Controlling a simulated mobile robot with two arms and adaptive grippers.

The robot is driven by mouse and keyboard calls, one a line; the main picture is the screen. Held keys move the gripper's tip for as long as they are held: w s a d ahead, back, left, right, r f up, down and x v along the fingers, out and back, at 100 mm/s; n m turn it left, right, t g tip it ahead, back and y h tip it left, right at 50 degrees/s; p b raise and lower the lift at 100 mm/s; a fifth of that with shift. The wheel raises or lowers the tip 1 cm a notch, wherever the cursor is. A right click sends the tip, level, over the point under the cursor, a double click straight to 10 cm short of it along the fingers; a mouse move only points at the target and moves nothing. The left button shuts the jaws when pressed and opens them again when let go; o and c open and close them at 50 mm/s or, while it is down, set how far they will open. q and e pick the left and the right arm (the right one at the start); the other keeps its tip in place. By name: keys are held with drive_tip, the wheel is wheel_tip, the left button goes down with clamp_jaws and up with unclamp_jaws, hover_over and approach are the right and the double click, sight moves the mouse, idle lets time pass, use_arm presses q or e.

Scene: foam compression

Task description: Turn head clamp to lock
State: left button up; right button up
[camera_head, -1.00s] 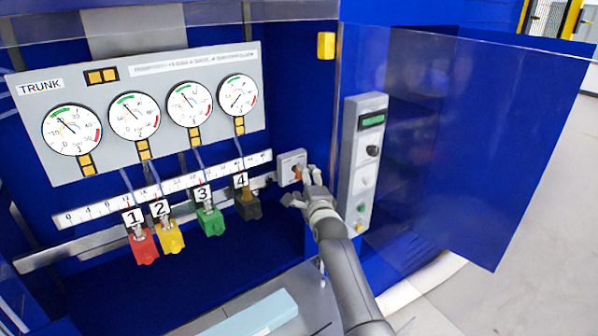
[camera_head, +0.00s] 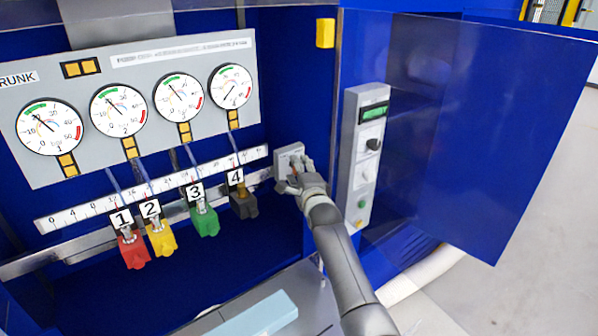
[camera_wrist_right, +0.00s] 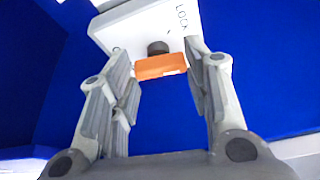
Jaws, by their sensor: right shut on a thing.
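The head clamp is an orange handle (camera_wrist_right: 161,66) on a dark round shaft, in front of a white box (camera_wrist_right: 130,28) marked LOCK. In the wrist view the handle lies nearly crosswise, slightly tilted. My right gripper (camera_wrist_right: 165,82) has its two grey fingers on either side of the handle and is shut on it. In the head view the white box (camera_head: 288,153) sits on the cabinet's back wall, right of the ruler. My right gripper (camera_head: 297,175) is at its front and hides most of the handle. My left gripper is not in view.
Red (camera_head: 134,252), yellow (camera_head: 161,239), green (camera_head: 205,222) and dark (camera_head: 243,205) numbered blocks hang left of the clamp. A grey control panel (camera_head: 365,160) stands close right of my right gripper. A blue door (camera_head: 480,140) is open at right. A pale blue bar (camera_head: 258,315) lies below.

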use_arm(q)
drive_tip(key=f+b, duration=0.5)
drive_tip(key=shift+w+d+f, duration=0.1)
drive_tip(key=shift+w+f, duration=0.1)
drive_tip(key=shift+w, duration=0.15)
use_arm(e)
drive_tip(key=n+t, duration=0.1)
drive_tip(key=n, duration=0.3)
drive_tip(key=shift+f+t, duration=0.2)
drive_tip(key=shift+t, duration=0.2)
drive_tip(key=o, duration=1)
drive_tip(key=shift+r, duration=0.1)
